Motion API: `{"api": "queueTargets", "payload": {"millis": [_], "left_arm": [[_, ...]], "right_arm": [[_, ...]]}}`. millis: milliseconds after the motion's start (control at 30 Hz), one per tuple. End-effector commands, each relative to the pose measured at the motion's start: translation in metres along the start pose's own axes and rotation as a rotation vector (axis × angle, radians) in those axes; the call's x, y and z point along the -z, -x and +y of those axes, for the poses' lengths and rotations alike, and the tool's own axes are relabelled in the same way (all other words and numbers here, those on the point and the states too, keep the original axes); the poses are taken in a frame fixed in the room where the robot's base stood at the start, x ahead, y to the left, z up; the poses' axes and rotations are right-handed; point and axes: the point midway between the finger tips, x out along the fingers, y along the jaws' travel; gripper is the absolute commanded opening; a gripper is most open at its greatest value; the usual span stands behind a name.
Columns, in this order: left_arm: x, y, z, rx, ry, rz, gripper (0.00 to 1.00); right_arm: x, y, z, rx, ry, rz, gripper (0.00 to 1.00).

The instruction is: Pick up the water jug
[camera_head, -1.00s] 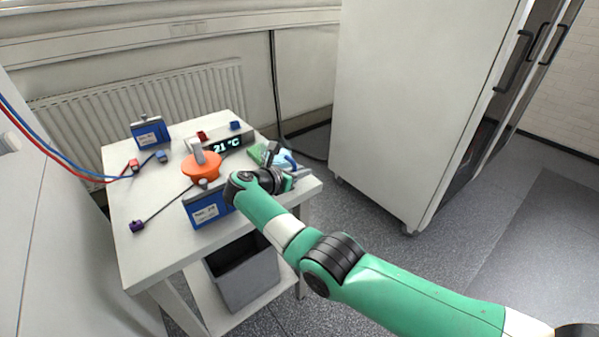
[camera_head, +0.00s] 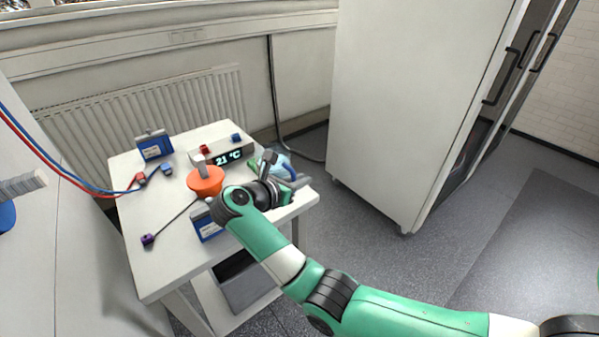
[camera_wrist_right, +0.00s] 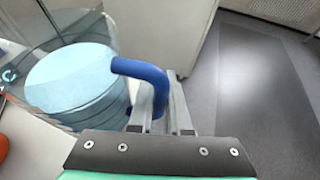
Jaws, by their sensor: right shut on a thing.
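The water jug (camera_wrist_right: 75,85) is a clear container with pale blue water and a blue handle (camera_wrist_right: 146,72). In the right wrist view it fills the left side and seems to stand at the table's edge. My right gripper (camera_wrist_right: 163,92) is shut on the blue handle, with its fingers on either side of the handle's lower end. In the head view my right gripper (camera_head: 284,188) is over the table's right side, and the jug (camera_head: 280,163) is mostly hidden behind it. My left gripper is not in view.
The white table (camera_head: 180,253) holds an orange round thing (camera_head: 206,181), a display reading 21 °C (camera_head: 229,157) and blue boxes (camera_head: 154,145). A grey bin (camera_head: 247,282) sits below. A tall white cabinet (camera_head: 400,110) stands at the right, with open floor before it.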

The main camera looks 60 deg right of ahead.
Motion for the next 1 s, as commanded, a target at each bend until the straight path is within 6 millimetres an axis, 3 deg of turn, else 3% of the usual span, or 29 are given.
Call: {"api": "queueTargets", "payload": {"millis": [500, 1000], "left_arm": [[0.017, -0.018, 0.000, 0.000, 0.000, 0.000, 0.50], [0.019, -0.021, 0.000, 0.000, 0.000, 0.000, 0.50]], "right_arm": [[-0.008, 0.046, -0.032, -0.002, -0.003, -0.003, 0.00], [-0.009, 0.058, -0.042, -0.001, -0.003, -0.002, 0.00]]}}
